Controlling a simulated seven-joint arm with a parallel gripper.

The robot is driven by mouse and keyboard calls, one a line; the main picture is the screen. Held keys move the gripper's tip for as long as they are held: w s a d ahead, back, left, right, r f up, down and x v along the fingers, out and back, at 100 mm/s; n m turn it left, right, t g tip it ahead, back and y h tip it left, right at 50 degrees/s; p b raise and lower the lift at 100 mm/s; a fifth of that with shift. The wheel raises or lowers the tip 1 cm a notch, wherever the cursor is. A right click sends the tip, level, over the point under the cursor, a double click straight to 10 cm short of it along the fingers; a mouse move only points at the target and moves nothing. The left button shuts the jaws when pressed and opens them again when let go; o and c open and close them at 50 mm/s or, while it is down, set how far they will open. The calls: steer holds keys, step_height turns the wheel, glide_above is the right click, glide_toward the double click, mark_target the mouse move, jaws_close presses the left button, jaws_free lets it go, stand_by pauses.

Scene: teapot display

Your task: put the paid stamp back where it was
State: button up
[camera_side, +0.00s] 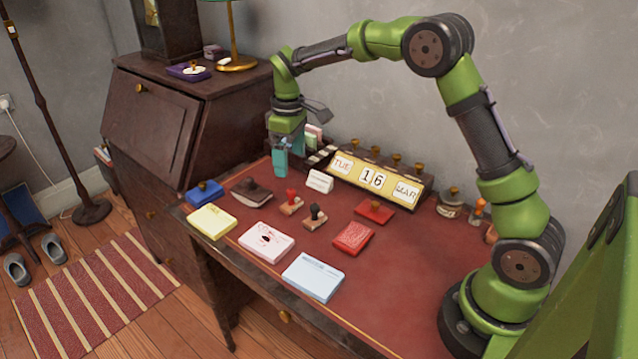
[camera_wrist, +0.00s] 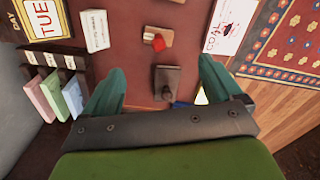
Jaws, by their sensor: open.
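No label shows which stamp is the paid stamp. A red-handled stamp (camera_side: 291,202) stands upright on the desk, and it also shows in the wrist view (camera_wrist: 157,39). A black-handled stamp (camera_side: 315,216) stands just right of it in the side view. A dark, broad-based piece with a knob (camera_side: 252,191) sits to their left; in the wrist view (camera_wrist: 167,83) it lies between my fingers. My gripper (camera_side: 280,160) is open and empty above the back left of the desk, pointing down. Both teal fingers show in the wrist view (camera_wrist: 162,67).
A calendar block (camera_side: 372,180) and a small white card (camera_side: 320,181) stand behind the stamps. Pads in yellow (camera_side: 212,222), pink (camera_side: 266,242) and pale blue (camera_side: 313,277) line the front edge. A blue pad (camera_side: 204,192), red pad (camera_side: 374,211) and red booklet (camera_side: 353,237) lie around. The right front is clear.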

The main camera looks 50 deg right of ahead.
steer(key=s+a+r+m+t, duration=0.2)
steer(key=s+r, duration=0.5)
steer(key=r, duration=0.1)
steer(key=s+a+r+m+t+y, duration=0.1)
steer(key=s+a+m+t, duration=0.1)
steer(key=s, duration=0.7)
steer(key=s+a+r+m+t+y, duration=0.1)
steer(key=s+a+m+t, duration=0.1)
steer(key=s, duration=0.8)
steer(key=shift+a+r+m+t, duration=0.3)
steer(key=shift+m+t, duration=0.2)
steer(key=shift+m, duration=0.5)
